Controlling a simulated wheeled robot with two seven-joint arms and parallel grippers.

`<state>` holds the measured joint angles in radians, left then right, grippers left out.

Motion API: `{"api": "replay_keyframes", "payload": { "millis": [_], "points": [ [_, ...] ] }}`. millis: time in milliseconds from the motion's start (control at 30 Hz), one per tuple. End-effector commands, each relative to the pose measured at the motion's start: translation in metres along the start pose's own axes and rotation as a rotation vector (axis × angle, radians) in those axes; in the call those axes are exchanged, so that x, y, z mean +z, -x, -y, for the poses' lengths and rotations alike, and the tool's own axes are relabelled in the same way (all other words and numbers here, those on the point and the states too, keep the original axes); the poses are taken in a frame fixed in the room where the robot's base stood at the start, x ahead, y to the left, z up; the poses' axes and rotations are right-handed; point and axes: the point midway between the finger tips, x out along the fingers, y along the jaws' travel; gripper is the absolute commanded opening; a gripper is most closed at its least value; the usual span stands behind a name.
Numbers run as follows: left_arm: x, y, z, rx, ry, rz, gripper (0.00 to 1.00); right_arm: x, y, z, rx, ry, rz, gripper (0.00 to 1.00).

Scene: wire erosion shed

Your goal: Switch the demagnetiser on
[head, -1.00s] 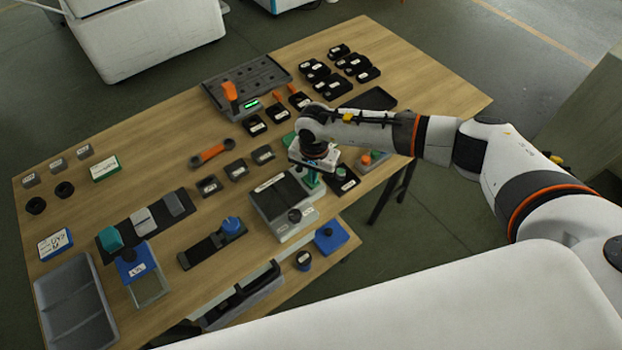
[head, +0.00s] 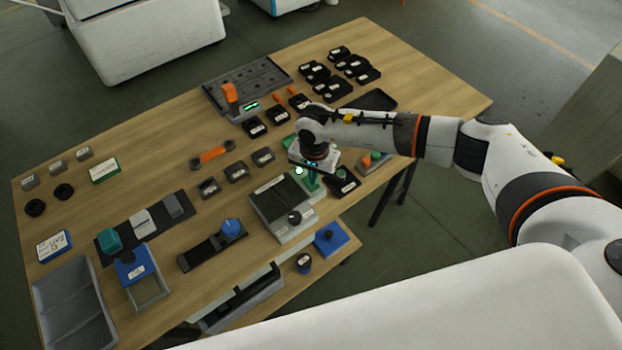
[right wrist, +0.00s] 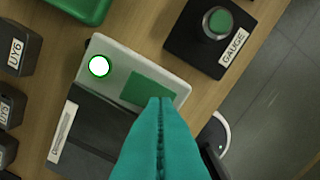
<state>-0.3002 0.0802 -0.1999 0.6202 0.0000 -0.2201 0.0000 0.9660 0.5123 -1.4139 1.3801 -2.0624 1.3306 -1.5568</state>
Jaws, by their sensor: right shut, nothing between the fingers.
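The demagnetiser (head: 268,205) is a grey box with a dark top plate and a white label, near the table's front edge. In the right wrist view its pale end panel (right wrist: 119,58) carries a round lamp (right wrist: 99,66), glowing white with a green ring, and a green rectangular pad (right wrist: 148,87). The lit lamp also shows in the head view (head: 298,171). My right gripper (right wrist: 160,101) has teal fingers, shut and empty, with their tips over the lower edge of the green pad. I cannot tell whether they touch it. My left gripper is out of view.
A black block with a green button, labelled GAUGE (right wrist: 197,48), stands close beside the demagnetiser. Small dark labelled blocks (head: 236,172) lie behind it. A blue-knobbed fixture (head: 212,247) is to its left, and a blue block (head: 330,238) is in front.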

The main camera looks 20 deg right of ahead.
Motion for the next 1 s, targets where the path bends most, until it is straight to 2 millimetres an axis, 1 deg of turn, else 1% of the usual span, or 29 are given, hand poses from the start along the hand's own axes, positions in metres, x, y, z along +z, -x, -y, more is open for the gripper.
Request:
{"api": "replay_keyframes", "payload": {
  "millis": [33, 100, 633, 733, 1000],
  "points": [
    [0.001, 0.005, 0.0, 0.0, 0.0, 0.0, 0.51, 0.0, 0.007, 0.0, 0.0, 0.0, 0.001, 0.0],
    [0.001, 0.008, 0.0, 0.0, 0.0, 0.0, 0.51, 0.0, 0.013, 0.0, 0.001, 0.0, 0.001, 0.0],
    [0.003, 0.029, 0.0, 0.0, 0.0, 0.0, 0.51, 0.0, 0.055, 0.0, 0.001, 0.0, 0.001, 0.0],
    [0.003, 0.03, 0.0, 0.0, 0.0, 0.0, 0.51, 0.0, 0.059, 0.0, 0.0, 0.0, 0.0, 0.0],
    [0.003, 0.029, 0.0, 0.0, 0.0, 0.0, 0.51, 0.0, 0.058, 0.0, 0.0, 0.0, 0.0, 0.0]
  ]
}}
